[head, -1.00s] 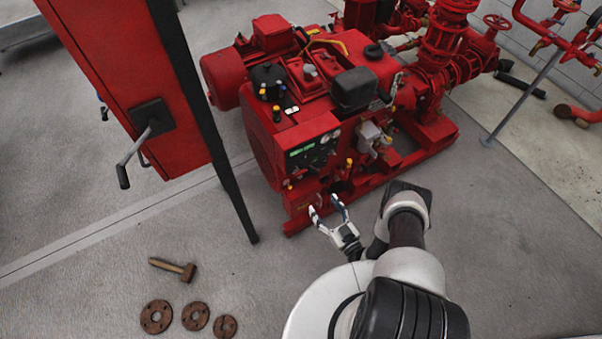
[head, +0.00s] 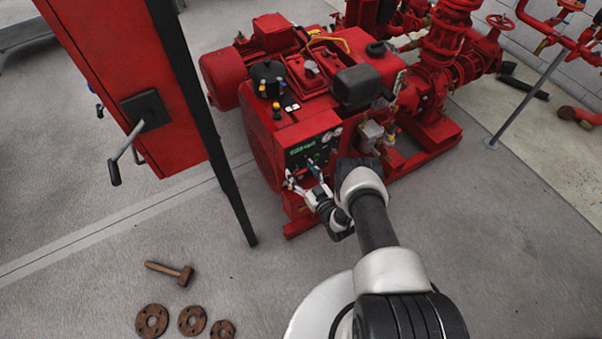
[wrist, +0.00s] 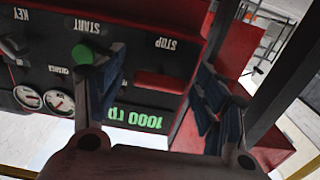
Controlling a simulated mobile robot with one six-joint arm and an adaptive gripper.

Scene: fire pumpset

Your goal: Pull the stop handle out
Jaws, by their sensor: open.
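The stop handle (wrist: 160,81) is a red bar beside the STOP label on the black control panel (wrist: 60,82). In the wrist view, the panel appears upside down. My gripper (wrist: 160,72) is open, with one finger on each side of the red handle in that view. I cannot tell how far the fingertips are from it, and no grip shows. In the head view, my gripper (head: 302,174) is at the lower left of the panel (head: 314,150) on the red pumpset.
A green button (wrist: 82,53) by the START label and gauges (wrist: 60,103) sit on the same panel. A red cabinet (head: 130,80) with a crank and a dark post (head: 205,120) stand left of the pumpset.

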